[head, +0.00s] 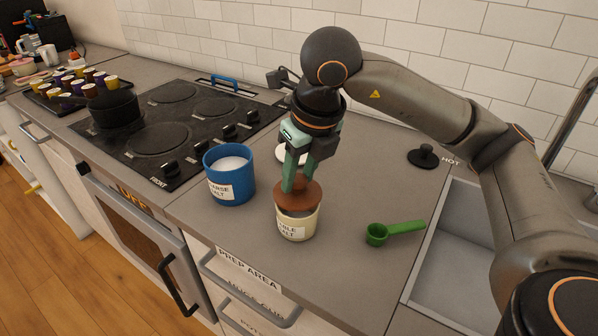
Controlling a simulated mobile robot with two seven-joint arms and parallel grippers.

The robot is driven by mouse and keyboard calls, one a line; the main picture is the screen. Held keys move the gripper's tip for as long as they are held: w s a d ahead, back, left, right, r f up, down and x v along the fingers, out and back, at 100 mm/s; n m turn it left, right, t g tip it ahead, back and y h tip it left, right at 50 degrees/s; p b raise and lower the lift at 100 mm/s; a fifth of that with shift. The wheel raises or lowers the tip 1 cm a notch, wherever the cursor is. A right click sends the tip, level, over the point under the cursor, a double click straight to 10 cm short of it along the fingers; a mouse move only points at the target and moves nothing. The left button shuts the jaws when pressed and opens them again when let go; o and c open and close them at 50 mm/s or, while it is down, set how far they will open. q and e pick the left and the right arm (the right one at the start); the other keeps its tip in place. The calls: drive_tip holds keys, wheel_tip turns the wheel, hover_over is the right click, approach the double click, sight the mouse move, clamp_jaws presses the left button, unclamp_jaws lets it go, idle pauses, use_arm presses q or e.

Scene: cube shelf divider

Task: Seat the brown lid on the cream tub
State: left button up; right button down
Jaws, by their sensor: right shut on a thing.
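The cream tub (299,226) stands upright on the grey counter, with a label on its front that reads in part "LE SALT". The brown lid (311,197) is over the tub's mouth and looks slightly tilted. Some of the tub's inside shows below the lid's front edge, so the lid does not look flush with the rim. My right gripper (297,181) comes down from above and is shut on the top of the brown lid. The fingers hide the lid's knob. My left gripper is not in view.
A blue tub (230,177) of white salt stands open to the left. A green scoop (394,232) lies to the right. A white round thing (284,154) lies behind my gripper. A black lid (423,156) sits near the sink edge. The stove (160,140) is at left.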

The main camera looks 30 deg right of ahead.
drive_tip(key=shift+f+b, duration=0.3)
drive_tip(key=shift+f, duration=0.05)
idle(0.5)
drive_tip(key=shift+f+b, duration=0.7)
drive_tip(key=shift+f, duration=0.1)
drive_tip(key=c, duration=0.8)
unclamp_jaws()
drive_tip(key=shift+o, duration=0.2)
drive_tip(key=o, duration=0.5)
